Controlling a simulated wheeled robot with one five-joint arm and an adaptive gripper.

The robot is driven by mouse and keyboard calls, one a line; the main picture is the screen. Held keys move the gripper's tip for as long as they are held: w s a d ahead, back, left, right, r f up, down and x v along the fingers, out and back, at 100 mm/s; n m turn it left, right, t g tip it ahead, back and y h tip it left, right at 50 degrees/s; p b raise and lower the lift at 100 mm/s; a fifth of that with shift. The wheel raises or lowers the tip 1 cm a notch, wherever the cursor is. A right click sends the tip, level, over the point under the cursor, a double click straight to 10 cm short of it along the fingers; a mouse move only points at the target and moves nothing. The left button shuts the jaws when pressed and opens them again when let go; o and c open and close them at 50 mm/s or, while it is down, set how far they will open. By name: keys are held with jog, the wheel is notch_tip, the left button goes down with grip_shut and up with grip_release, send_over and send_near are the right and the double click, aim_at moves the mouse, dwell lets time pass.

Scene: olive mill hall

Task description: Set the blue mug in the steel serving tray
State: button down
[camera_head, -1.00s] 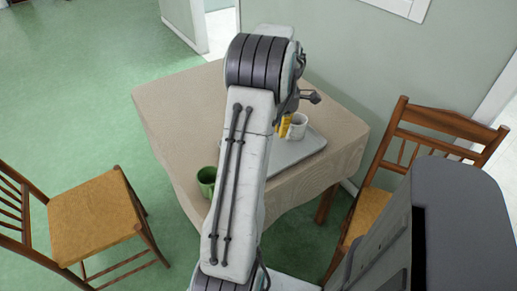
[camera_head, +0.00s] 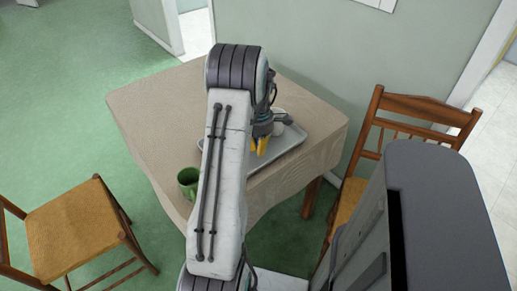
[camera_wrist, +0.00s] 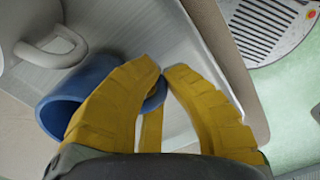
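The blue mug (camera_wrist: 75,88) shows in the wrist view, tilted, with its open mouth toward the lower left. My gripper (camera_wrist: 162,72) has its yellow fingers closed in, with a blue part of the mug between them near the tips. In the head view my gripper (camera_head: 260,146) is over the steel serving tray (camera_head: 286,146), and the blue mug is hidden there. The tray also fills much of the wrist view (camera_wrist: 178,48), beneath the mug. I cannot tell whether the mug touches it.
A white mug (camera_head: 281,117) stands at the tray's far part; its handle shows in the wrist view (camera_wrist: 55,48). A green mug (camera_head: 188,180) stands at the table's (camera_head: 160,110) near left edge. Wooden chairs stand left (camera_head: 75,225) and right (camera_head: 420,112).

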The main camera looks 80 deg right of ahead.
jog(key=shift+f, duration=0.3)
jog(key=c, duration=1.4)
grip_release()
jog(key=shift+r, duration=0.1)
notch_tip(320, 180, up, 12)
jog(key=shift+f+p, duration=0.1)
jog(key=shift+p, duration=0.55)
jog(key=shift+r, duration=0.2)
